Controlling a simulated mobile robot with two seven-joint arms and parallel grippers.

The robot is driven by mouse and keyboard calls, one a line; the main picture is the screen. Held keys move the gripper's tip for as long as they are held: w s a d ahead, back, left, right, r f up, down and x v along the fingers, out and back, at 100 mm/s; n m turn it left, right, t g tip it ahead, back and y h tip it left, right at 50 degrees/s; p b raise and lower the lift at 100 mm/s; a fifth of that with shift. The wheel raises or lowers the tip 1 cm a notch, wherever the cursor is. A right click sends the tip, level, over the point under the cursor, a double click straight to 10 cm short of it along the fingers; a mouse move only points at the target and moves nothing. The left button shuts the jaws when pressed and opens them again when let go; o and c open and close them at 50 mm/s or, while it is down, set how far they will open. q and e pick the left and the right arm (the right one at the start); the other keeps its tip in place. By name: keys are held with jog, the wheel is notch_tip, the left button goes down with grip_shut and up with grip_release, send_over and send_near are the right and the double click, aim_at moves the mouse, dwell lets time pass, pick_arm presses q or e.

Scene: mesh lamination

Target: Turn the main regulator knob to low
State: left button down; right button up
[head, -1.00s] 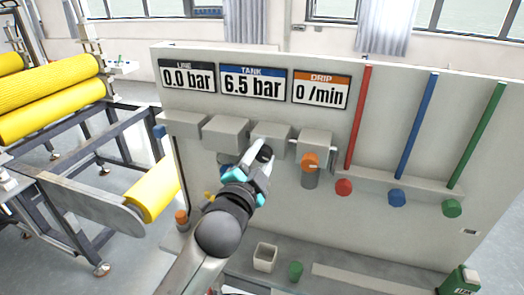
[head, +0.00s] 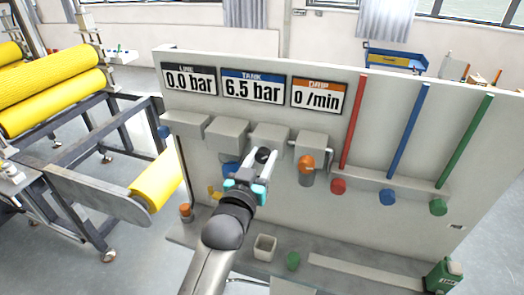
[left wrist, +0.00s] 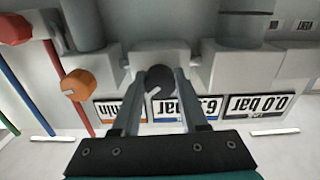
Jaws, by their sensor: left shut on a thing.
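The black regulator knob (head: 263,154) sits on the front of a grey block on the panel, below the gauge signs. In the left wrist view the round knob (left wrist: 160,82) shows a pale pointer mark on its face. My left gripper (head: 261,160) is shut on the knob, one finger on each side of it. The fingers also flank it in the left wrist view (left wrist: 160,92). The LINE display (head: 188,79) reads 0.0 bar, the TANK display (head: 253,88) reads 6.5 bar and the DRIP display (head: 319,96) reads 0 /min. My right gripper is not in view.
An orange knob (head: 306,163) is close to the right of the gripper. Red (head: 338,187), blue (head: 388,197) and green (head: 438,207) knobs lie farther right. A small cup (head: 264,247) stands on the ledge below. Yellow rollers (head: 55,101) are at the left.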

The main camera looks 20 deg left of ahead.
pick_arm(q)
jog(key=n+p, duration=0.1)
jog(key=n, duration=0.1)
jog(key=shift+r+n+p, duration=0.1)
jog(key=shift+n+p, duration=0.2)
jog(key=shift+n, duration=0.1)
jog(key=n+p, duration=0.1)
jog(key=n, duration=0.1)
jog(key=shift+n, duration=1.6)
jog(key=shift+n+p, duration=0.3)
jog(key=shift+n, duration=0.7)
jog(key=shift+c, duration=2.2)
grip_release()
jog(key=shift+s, duration=0.15)
jog(key=s+b, duration=0.2)
jog(key=s, duration=1.3)
jog(key=shift+a, duration=0.2)
